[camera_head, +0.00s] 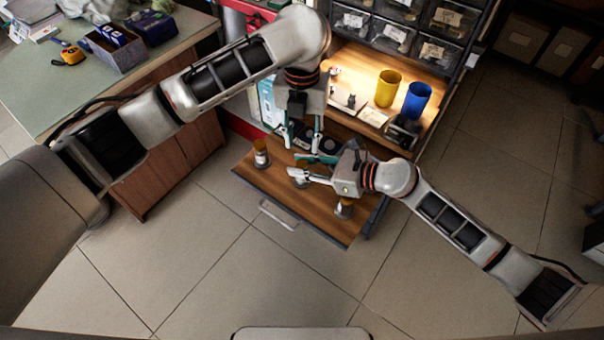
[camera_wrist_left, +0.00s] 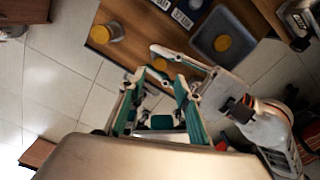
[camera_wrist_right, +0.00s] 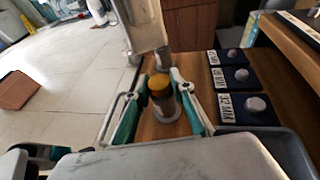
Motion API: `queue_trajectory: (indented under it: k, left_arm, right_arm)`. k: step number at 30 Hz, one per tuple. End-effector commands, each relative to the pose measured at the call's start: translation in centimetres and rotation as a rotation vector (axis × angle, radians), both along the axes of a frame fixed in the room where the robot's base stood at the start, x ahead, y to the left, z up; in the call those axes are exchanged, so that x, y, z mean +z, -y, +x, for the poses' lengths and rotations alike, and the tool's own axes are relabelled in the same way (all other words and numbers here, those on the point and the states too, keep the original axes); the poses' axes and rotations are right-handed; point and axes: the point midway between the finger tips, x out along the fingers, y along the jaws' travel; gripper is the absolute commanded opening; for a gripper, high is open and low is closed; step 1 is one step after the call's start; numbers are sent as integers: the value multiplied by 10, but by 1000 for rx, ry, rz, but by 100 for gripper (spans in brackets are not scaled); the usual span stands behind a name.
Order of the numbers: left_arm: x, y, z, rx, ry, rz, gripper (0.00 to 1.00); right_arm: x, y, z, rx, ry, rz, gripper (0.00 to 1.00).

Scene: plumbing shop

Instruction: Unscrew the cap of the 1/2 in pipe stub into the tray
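The grey tray (camera_wrist_left: 197,45) holds a brass cap (camera_wrist_left: 222,44).
Labelled dark pads with grey round pieces (camera_wrist_right: 236,75) lie beside the stubs. A yellow cup (camera_head: 388,88) and a blue cup (camera_head: 416,101) stand on the lit shelf behind. A green-topped bench (camera_head: 40,95) is at left. Both arms are close together over the drawer.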

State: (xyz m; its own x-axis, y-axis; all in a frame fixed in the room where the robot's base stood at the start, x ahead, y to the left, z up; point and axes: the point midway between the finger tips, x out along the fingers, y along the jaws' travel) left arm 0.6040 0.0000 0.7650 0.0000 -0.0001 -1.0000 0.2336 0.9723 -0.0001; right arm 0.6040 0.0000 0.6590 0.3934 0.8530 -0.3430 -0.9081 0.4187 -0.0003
Motion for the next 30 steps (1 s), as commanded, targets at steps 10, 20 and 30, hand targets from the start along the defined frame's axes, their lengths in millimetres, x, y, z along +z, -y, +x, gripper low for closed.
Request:
queue_trajectory:
  k: [10,20,30]
  left_arm:
    - [19,-2,1,-59,52,-14,40]
    - [38,-7,-15,-194,113,-38,40]
    - [-10,-5,-12,-194,110,-41,40]
  right_arm:
    - [0,0,0,0,0,0,0]
    - [0,0,0,0,0,0,0]
    - [0,0,0,0,-1,0,0]
